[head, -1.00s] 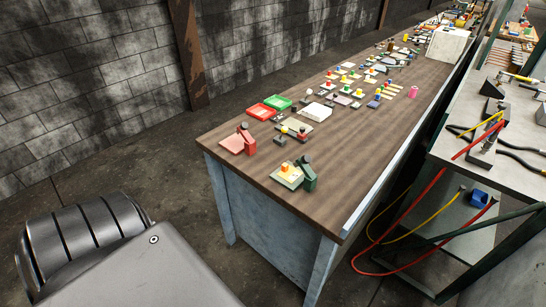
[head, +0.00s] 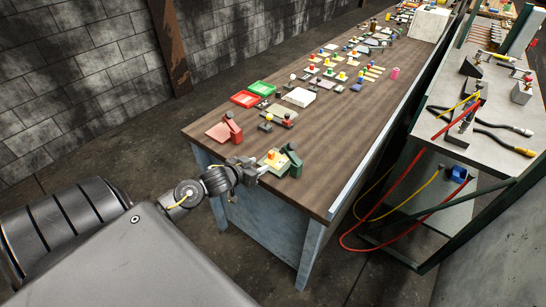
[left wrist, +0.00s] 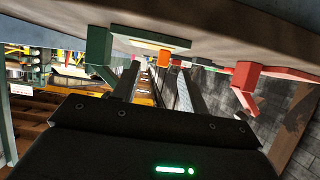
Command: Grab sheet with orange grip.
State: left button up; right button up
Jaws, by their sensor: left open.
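A pale sheet (head: 264,163) with an orange grip (head: 271,154) lies at the near end of the wooden table, beside a dark green holder (head: 292,160). My left gripper (head: 261,170) is at the table's near edge, just left of and in front of the sheet, open. In the left wrist view, which looks upside down, the sheet (left wrist: 150,40) and orange grip (left wrist: 164,59) appear just beyond my open fingertips (left wrist: 156,68). The grip lines up with the gap between them, and nothing is held. My right gripper is not in view.
A red holder (head: 232,128) with a pink sheet (head: 217,133) stands left of the sheet. It also shows in the left wrist view (left wrist: 246,82). Red (head: 245,98) and green (head: 262,88) trays and several small parts lie farther back. The table's (head: 320,185) near right is bare.

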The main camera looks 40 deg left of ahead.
aim_at(270, 153)
pick_arm(q)
jog(key=shift+w+a+r+t, duration=0.3)
jog(key=shift+w+a+r, duration=0.3)
jog(key=shift+w+r, duration=0.15)
jog(key=x, duration=0.5)
jog(key=shift+w+f+p, duration=0.1)
jog(key=shift+w+p, duration=0.1)
jog(key=shift+p, duration=0.15)
jog(key=shift+w, duration=0.15)
jog(key=p+x, duration=0.1)
jog(key=x, duration=0.4)
jog(key=shift+d+p, duration=0.1)
jog(key=shift+p, duration=0.2)
grip_shut()
